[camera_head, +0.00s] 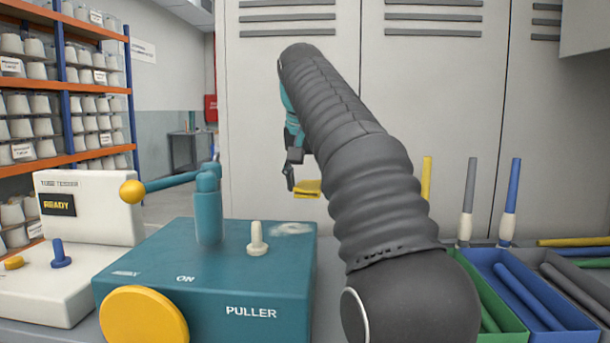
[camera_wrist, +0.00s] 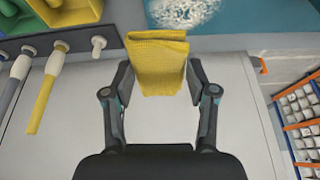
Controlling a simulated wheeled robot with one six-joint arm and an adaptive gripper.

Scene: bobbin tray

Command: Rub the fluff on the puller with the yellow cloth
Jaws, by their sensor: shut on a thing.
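The puller (camera_head: 255,285) is a teal box with a yellow-knobbed lever, a yellow dial and a cream peg on top. A pale patch of fluff (camera_head: 293,229) lies on its top near the back right; it also shows in the wrist view (camera_wrist: 183,12) as a white speckled patch. My gripper (camera_head: 296,180) is shut on the folded yellow cloth (camera_wrist: 158,62), which also shows in the head view (camera_head: 307,188). The cloth is held above and behind the puller, apart from the fluff. My arm hides part of the area right of the puller.
A white tube tester (camera_head: 88,208) reading READY stands left of the puller. Blue (camera_head: 560,335) and green bins with coloured tubes stand at right, with upright tubes behind them. Grey lockers (camera_head: 260,120) close off the back. A bobbin rack (camera_head: 70,150) stands at far left.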

